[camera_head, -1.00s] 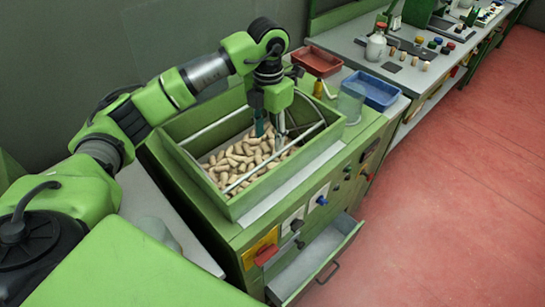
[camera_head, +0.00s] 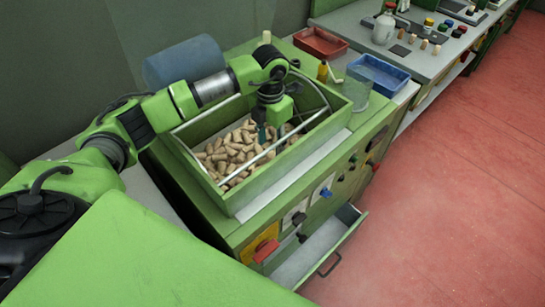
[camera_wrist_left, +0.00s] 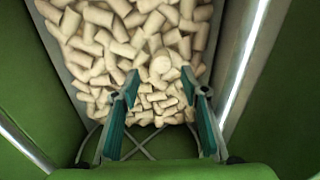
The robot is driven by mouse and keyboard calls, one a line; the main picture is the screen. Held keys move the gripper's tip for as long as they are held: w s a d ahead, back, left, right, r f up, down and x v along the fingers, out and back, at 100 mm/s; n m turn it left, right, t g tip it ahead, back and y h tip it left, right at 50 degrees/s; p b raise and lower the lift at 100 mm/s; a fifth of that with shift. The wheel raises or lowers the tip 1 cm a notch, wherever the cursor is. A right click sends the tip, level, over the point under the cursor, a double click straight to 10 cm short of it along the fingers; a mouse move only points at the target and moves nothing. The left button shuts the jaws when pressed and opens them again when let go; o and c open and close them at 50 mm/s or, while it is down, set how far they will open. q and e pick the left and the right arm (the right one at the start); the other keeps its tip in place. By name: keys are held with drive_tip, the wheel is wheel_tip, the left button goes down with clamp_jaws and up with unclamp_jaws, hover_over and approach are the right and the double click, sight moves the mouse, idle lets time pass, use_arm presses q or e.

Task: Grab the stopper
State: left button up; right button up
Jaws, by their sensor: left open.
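Many pale cork stoppers (camera_head: 232,150) lie heaped in a green open-topped bin (camera_head: 233,203). In the left wrist view the cork heap (camera_wrist_left: 140,50) fills the upper middle. My left gripper (camera_head: 268,133) points down into the right part of the bin. In the left wrist view its two teal fingers (camera_wrist_left: 160,90) are apart, with corks seen between and beyond the fingertips. One cork (camera_wrist_left: 160,66) shows its round end just past the gap. I cannot tell whether the tips touch the corks. My right gripper is not in view.
Metal rods (camera_head: 205,121) run across the bin top near my arm. A clear cup (camera_head: 356,93), a blue tray (camera_head: 378,80) and a red tray (camera_head: 320,43) stand behind the bin. An open drawer (camera_head: 318,250) juts out at the front.

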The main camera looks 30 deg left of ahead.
sight(272, 154)
use_arm(q)
drive_tip(key=shift+d+f+p, duration=0.1)
drive_tip(key=shift+f+p, duration=0.2)
drive_tip(key=shift+f, duration=0.3)
drive_tip(key=f, duration=0.1)
drive_tip(key=f+p, duration=0.1)
drive_tip(key=f, duration=0.1)
drive_tip(key=shift+d+f, duration=0.2)
drive_tip(key=shift+f, duration=0.55)
drive_tip(key=c, duration=0.8)
